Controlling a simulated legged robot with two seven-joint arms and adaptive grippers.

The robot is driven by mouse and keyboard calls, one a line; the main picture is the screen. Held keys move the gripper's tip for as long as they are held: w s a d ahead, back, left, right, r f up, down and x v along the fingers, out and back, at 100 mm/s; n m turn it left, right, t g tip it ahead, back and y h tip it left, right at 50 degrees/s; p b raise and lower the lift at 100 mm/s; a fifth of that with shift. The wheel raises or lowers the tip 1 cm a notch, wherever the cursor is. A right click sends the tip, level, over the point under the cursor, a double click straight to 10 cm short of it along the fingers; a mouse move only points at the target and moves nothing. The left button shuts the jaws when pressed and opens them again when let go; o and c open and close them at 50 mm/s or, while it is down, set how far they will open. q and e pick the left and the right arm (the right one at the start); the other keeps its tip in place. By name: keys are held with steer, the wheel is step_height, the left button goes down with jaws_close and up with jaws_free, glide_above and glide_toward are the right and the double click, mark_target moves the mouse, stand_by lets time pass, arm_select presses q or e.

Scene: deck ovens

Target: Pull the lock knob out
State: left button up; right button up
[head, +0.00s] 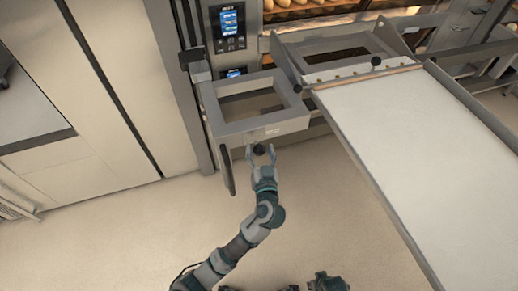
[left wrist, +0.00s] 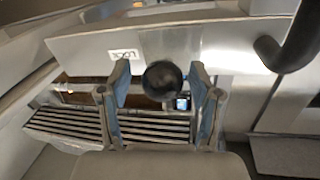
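The lock knob (head: 259,150) is a dark round knob on the front of a grey metal frame (head: 262,128). In the left wrist view the knob (left wrist: 162,79) stands out from the panel, to the right of a small label reading LOCK (left wrist: 123,55). My left gripper (head: 262,152) is open, with one finger on each side of the knob. In the left wrist view its blue-padded fingers (left wrist: 160,92) show a gap to the knob on both sides. My right gripper is not clearly seen.
A black handle (left wrist: 291,45) is right of the knob in the left wrist view. A long white loader surface (head: 415,150) slopes down on the right. A control panel (head: 228,25) is on the oven above. The floor (head: 130,240) at lower left is clear.

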arm_select(q)
steer(key=shift+s+d, duration=0.1)
steer(key=s+d, duration=0.1)
steer(key=s, duration=1)
steer(key=shift+s+d, duration=0.2)
steer(key=shift+s, duration=0.1)
steer(key=s+a+f+m+g+p, duration=0.1)
steer(key=a+f+g, duration=0.2)
steer(key=f, duration=0.8)
steer(key=s+a+f+m+g+h+p, duration=0.1)
steer(key=s+a+f+g, duration=0.15)
steer(key=f, duration=0.75)
steer(key=s+a+f+m+g+p, duration=0.15)
steer(key=a+f+g, duration=0.25)
steer(key=f, duration=0.7)
steer(key=s+a+f+n+g+p, duration=0.1)
steer(key=s+a+f+g, duration=0.2)
steer(key=s+a+f, duration=0.4)
steer(key=s+a+f+n+g+h+p, duration=0.1)
steer(key=s+a+f+g, duration=0.2)
steer(key=s+a+f, duration=0.4)
steer(key=s+f, duration=0.4)
steer(key=s, duration=0.3)
steer(key=shift+s+a+f+g+p, duration=0.15)
steer(key=shift+s+a+g+p, duration=0.05)
steer(key=shift+s+g+p, duration=0.15)
arm_select(e)
steer(key=s+f, duration=0.4)
steer(key=f, duration=1.1)
steer(key=shift+d+f, duration=0.2)
